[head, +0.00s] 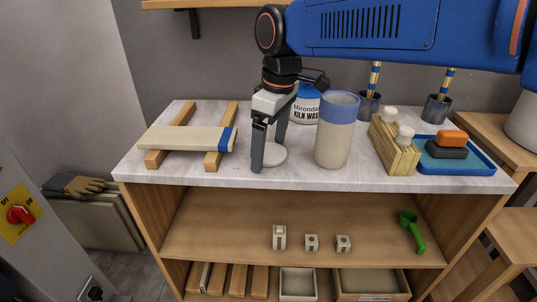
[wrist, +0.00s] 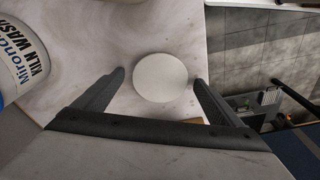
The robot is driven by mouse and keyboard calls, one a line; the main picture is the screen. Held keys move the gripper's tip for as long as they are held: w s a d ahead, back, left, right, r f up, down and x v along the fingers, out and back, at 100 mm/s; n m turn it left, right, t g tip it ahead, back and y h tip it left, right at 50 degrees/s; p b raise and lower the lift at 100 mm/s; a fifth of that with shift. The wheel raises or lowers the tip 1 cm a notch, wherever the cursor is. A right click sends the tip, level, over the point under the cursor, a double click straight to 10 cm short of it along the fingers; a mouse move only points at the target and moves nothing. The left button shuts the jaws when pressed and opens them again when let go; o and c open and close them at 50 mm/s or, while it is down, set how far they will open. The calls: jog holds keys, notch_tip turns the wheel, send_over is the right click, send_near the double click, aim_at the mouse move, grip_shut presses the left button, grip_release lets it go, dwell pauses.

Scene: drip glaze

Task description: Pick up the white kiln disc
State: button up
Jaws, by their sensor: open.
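The white kiln disc (head: 271,156) lies flat on the pale marbled worktop, near its front edge. In the wrist view the disc (wrist: 161,77) is a plain round plate just ahead of and between the two fingers. My gripper (head: 266,165) points down over the disc, with one finger in front of its left part in the head view. In the wrist view my gripper (wrist: 158,80) is open, with nothing held. The fingers look to be on either side of the disc; I cannot tell whether they touch it. The front finger hides part of the disc in the head view.
A tall beige cylinder with a blue rim (head: 336,135) stands close right of the disc. The kiln wash tub (head: 306,108) is behind. Left, a beige slab (head: 187,139) rests on wooden strips. A wooden block (head: 394,150) and blue tray (head: 480,163) stand right.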

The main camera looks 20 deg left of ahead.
jog(key=shift+c, duration=0.2)
jog(key=c, duration=1.2)
jog(key=shift+o, duration=0.2)
jog(key=shift+r, duration=0.15)
